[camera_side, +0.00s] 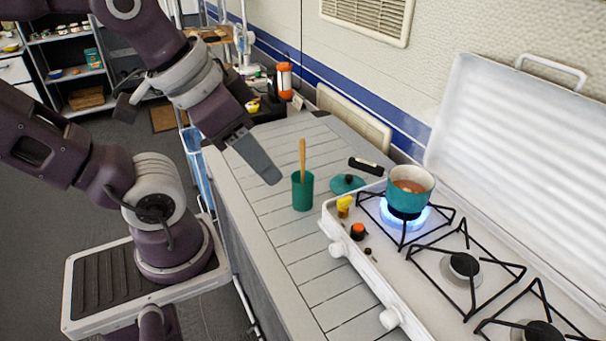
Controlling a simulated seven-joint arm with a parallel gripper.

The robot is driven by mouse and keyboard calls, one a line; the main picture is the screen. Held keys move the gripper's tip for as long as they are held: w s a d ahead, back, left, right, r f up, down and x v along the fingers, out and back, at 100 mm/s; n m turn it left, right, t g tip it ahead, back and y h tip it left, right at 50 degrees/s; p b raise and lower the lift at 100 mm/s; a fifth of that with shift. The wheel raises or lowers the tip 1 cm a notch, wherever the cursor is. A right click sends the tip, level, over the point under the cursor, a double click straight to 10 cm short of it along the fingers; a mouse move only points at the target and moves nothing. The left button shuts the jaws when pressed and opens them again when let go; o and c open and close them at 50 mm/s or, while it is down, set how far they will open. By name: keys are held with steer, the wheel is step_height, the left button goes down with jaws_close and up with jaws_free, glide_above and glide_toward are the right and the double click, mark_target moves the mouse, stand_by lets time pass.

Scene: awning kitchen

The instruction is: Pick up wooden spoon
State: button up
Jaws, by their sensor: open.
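The wooden spoon (302,158) stands upright in a green cup (302,192) on the slatted grey counter. Only its handle shows above the rim; its lower end is hidden inside the cup. My gripper (272,178) is open and empty, pointing down and to the right, just left of the spoon in the picture. One finger is clearly seen; the other is mostly hidden. I cannot tell how far in depth the gripper is from the spoon.
A teal pot (410,190) sits on a lit burner of the white stove (350,270). A teal lid (347,183) lies right of the cup. Yellow (344,206) and orange-topped (358,231) small items stand on the stove's edge. The counter (270,225) left of and before the cup is clear.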

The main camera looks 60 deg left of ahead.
steer(key=w+a+r+m+g+y, duration=0.1)
steer(key=w+a+r+m+g, duration=0.2)
steer(key=w+a+r+m, duration=0.45)
steer(key=m+g+h, duration=0.1)
steer(key=m+g, duration=0.2)
steer(key=m, duration=0.4)
glide_above(303, 166)
steer(key=a, duration=0.1)
step_height(303, 166, down, 3)
steer(key=shift+m, duration=0.25)
steer(key=f, duration=2.5)
steer(key=shift+w+d+f, duration=0.1)
steer(key=shift+d+f, duration=0.1)
jaws_close()
